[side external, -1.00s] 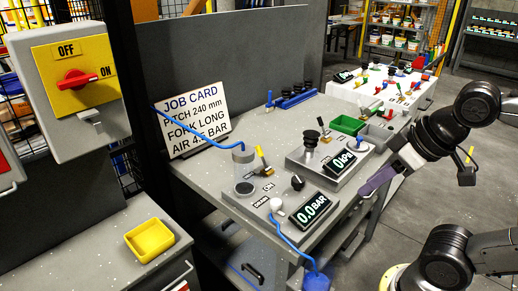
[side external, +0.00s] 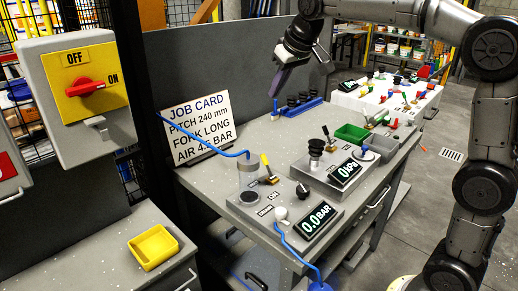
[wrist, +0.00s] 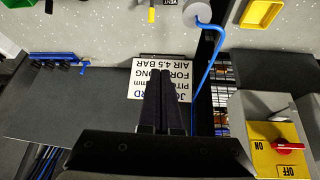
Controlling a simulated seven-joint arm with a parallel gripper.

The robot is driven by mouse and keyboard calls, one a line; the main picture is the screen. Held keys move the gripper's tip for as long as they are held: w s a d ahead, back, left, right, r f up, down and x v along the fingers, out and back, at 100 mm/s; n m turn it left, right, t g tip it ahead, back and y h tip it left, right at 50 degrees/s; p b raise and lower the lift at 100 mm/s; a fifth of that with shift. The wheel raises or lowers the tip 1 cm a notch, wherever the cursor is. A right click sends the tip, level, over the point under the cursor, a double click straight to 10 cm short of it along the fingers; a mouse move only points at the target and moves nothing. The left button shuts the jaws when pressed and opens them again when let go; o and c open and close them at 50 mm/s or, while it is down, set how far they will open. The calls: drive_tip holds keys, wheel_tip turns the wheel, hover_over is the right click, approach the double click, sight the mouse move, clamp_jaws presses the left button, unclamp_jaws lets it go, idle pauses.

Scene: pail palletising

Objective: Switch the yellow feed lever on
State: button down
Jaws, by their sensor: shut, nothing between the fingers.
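The yellow feed lever (side external: 265,160) stands on a brass valve body on the grey panel box at the near end of the bench. Its handle leans up and to the left in the side view, and its yellow tip (wrist: 152,14) shows at the top edge of the wrist view. My gripper (side external: 275,90) is shut and empty, raised above the back of the bench, clear of the lever. In the wrist view its dark fingers (wrist: 160,80) overlap the job card.
The job card (side external: 199,127) leans at the back of the bench. A grey cylinder (side external: 249,174) with a blue hose stands left of the lever. A gauge (side external: 314,218) reads 0.0 BAR. A second box with a black knob (side external: 316,148) stands to the right. A red rotary switch (side external: 87,87) is at left.

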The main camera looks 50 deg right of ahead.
drive_tip(key=g, duration=0.1)
hover_over(267, 165)
drive_tip(key=w+a, duration=0.2)
wheel_tip(267, 165, down, 8)
wheel_tip(267, 165, down, 8)
drive_tip(key=w+d+g, duration=0.1)
drive_tip(key=w+d, duration=0.1)
drive_tip(key=shift+w+m, duration=0.3)
drive_tip(key=shift+w, duration=0.05)
drive_tip(key=x, duration=1)
drive_tip(key=shift+s+a+r, duration=0.1)
drive_tip(key=shift+s+r, duration=0.15)
drive_tip(key=shift+s, duration=0.45)
drive_tip(key=shift+s+a+r, duration=0.1)
drive_tip(key=shift+s+r, duration=0.15)
drive_tip(key=shift+s, duration=0.45)
drive_tip(key=shift+s+a+r, duration=0.1)
drive_tip(key=shift+s+r, duration=0.1)
drive_tip(key=shift+s, duration=0.5)
drive_tip(key=shift+d, duration=0.1)
